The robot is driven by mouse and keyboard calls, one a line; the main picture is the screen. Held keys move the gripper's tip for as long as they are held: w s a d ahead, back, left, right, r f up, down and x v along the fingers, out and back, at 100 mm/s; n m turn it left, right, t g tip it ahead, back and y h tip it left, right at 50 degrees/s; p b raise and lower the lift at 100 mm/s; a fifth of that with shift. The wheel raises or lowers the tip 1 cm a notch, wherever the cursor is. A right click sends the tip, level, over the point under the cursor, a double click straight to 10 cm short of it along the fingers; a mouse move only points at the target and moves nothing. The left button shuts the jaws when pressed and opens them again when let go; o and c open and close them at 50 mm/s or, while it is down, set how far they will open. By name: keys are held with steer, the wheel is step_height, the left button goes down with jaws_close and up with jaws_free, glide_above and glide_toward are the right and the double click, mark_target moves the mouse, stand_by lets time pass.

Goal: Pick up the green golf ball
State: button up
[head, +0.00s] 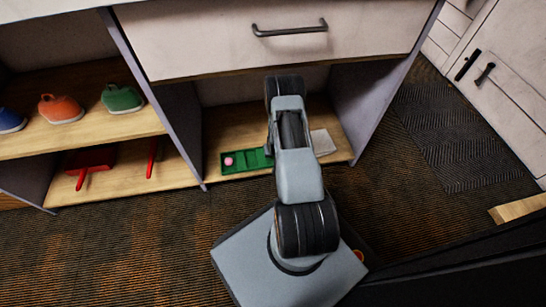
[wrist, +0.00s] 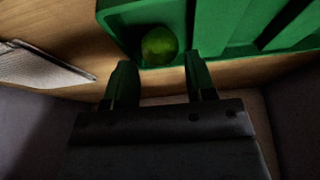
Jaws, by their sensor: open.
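The green golf ball (wrist: 159,45) lies in an end compartment of the green tray (wrist: 230,40) in the wrist view. My gripper (wrist: 160,80) is open, with its two green-tipped fingers pointing toward the ball, one to each side of it. The ball shows between and just beyond the fingertips, and I cannot tell how far apart they are in depth. In the head view the tray (head: 233,168) sits on the low shelf under the drawer, with a pink ball (head: 229,161) in its left compartment. My arm hides the tray's right end, the green ball and my gripper there.
A light flat pad (wrist: 40,66) lies on the shelf beside the tray; it also shows in the head view (head: 322,141). Cabinet side panels (head: 362,100) and the drawer (head: 270,35) enclose the shelf. Shoes (head: 122,98) and red items (head: 90,160) fill the left shelves.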

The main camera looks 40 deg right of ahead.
steer(key=b+x, duration=0.1)
steer(key=x, duration=0.2)
steer(key=shift+w+f, duration=0.1)
steer(key=shift+f, duration=0.1)
steer(key=shift+c, duration=0.2)
steer(key=c, duration=0.5)
steer(key=shift+r, duration=0.15)
